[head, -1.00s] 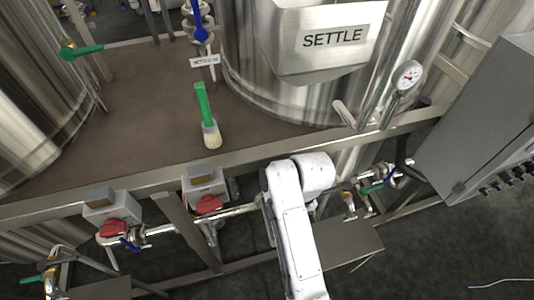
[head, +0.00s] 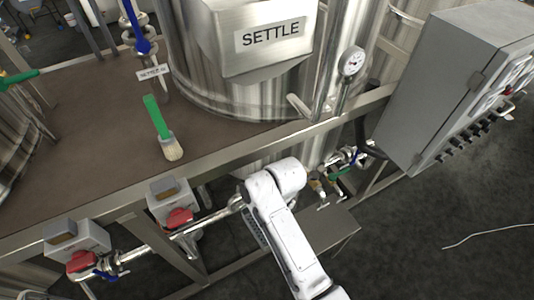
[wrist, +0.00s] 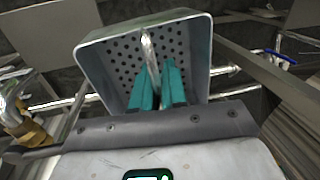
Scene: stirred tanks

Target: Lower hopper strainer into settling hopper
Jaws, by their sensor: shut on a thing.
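In the wrist view, my gripper (wrist: 158,88) has teal fingers shut on the bar handle of the hopper strainer (wrist: 196,60), a grey box with a perforated bottom. The strainer is held just in front of the fingers, and its open side faces my wrist. In the head view, the settling hopper (head: 262,38) is the steel box labelled SETTLE on the front of the large steel tank.
A green-handled brush (head: 163,130) lies on the brown platform (head: 95,135). A grey control cabinet (head: 432,90) stands at the right, and a gauge (head: 352,62) sits beside the hopper. Pipes and red-handled valves (head: 178,217) run below the platform edge.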

